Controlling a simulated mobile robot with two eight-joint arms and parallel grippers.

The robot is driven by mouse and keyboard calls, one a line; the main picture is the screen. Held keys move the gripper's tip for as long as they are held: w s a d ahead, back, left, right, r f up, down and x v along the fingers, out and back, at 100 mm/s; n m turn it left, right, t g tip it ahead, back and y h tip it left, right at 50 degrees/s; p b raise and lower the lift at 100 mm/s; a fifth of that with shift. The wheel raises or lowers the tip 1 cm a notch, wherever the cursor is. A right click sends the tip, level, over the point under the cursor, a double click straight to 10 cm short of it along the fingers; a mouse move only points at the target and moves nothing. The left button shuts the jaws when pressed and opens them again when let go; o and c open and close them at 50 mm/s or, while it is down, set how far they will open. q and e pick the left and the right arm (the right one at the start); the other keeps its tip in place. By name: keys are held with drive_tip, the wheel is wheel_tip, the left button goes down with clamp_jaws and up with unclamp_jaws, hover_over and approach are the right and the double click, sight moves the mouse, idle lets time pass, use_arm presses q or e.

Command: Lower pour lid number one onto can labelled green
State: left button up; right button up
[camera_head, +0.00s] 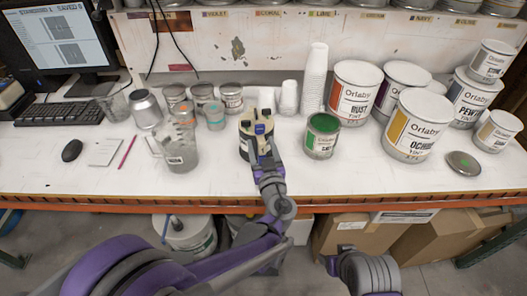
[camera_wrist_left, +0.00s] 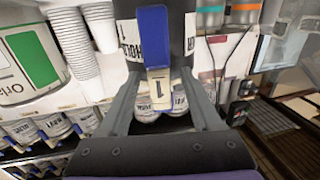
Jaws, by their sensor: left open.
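The can labelled green (camera_head: 320,144), with a green top and white label, stands upright on the bench, right of my left gripper (camera_head: 262,146). It shows upside down at the left wrist view's upper left (camera_wrist_left: 35,55). Pour lid number one (camera_wrist_left: 158,86) shows as a blue strap with a pale tag marked 1, between the fingers of my left gripper (camera_wrist_left: 162,108). The fingers are open, one on each side of the strap. A dark container (camera_wrist_left: 128,38) with a white label reading HOLD is behind the strap. The lid's underside is hidden. My right gripper is not visible.
A tall white cup stack (camera_head: 314,80) stands behind the green can. Several tint cans, including rust (camera_head: 354,95) and ochre (camera_head: 412,128), stand to the right. A clear pitcher (camera_head: 178,150) is left of my gripper. The bench's front strip right of centre is clear.

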use_arm(q)
drive_tip(key=shift+c, duration=0.2)
clamp_jaws()
drive_tip(key=c, duration=0.6)
unclamp_jaws()
clamp_jaws()
drive_tip(key=shift+r, duration=0.25)
drive_tip(key=shift+r+p, duration=0.3)
drive_tip(key=shift+p, duration=0.1)
